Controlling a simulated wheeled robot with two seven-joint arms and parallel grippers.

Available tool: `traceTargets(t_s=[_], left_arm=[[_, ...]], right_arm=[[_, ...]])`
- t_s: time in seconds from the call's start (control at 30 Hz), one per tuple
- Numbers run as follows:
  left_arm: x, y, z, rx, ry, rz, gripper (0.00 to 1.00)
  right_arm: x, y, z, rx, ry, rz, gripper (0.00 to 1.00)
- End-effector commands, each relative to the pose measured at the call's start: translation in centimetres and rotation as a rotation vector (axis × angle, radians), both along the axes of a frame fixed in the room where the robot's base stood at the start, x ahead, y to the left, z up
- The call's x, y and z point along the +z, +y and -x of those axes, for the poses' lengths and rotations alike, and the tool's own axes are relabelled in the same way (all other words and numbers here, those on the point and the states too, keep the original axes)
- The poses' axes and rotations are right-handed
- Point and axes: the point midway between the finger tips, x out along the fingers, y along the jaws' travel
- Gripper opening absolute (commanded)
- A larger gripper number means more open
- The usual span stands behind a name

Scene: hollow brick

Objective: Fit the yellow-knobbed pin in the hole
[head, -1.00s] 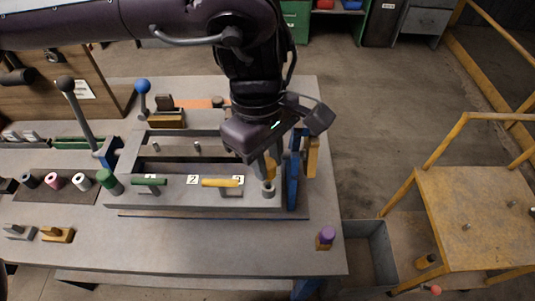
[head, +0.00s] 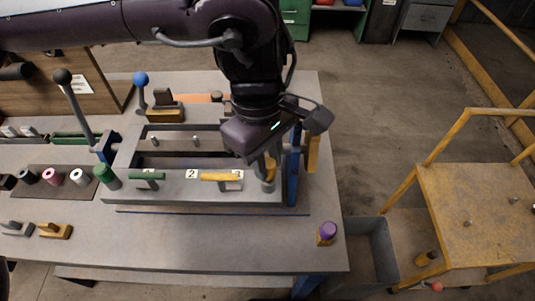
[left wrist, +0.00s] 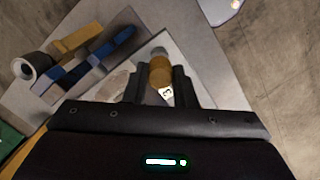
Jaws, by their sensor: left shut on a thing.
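The yellow-knobbed pin (head: 269,174) is in my left gripper (head: 264,168), at the right end of the grey fixture frame (head: 130,190). In the left wrist view the pin's yellow-brown knob (left wrist: 160,73) sits between the two dark fingers of my left gripper (left wrist: 160,84), which are shut on it. A grey round end (left wrist: 158,53) shows just beyond the knob. The pin is beside the label 3 (head: 238,174). The hole is hidden by the gripper and pin, and I cannot tell whether the pin's tip is inside it. My right gripper is out of view.
A blue upright plate (head: 293,170) stands close to the right of the gripper. A yellow bar handle (head: 220,177) and a green one (head: 147,176) are on the fixture's front. A purple-topped peg (head: 327,232) stands at the table's right corner. The front tabletop is mostly clear.

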Motion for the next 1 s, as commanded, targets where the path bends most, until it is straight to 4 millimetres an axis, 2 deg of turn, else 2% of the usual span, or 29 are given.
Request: traceTargets(t_s=[1.0], left_arm=[[-1.4,0.0,0.0,0.0,0.0,0.0,0.02]], right_arm=[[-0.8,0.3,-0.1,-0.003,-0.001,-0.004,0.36]])
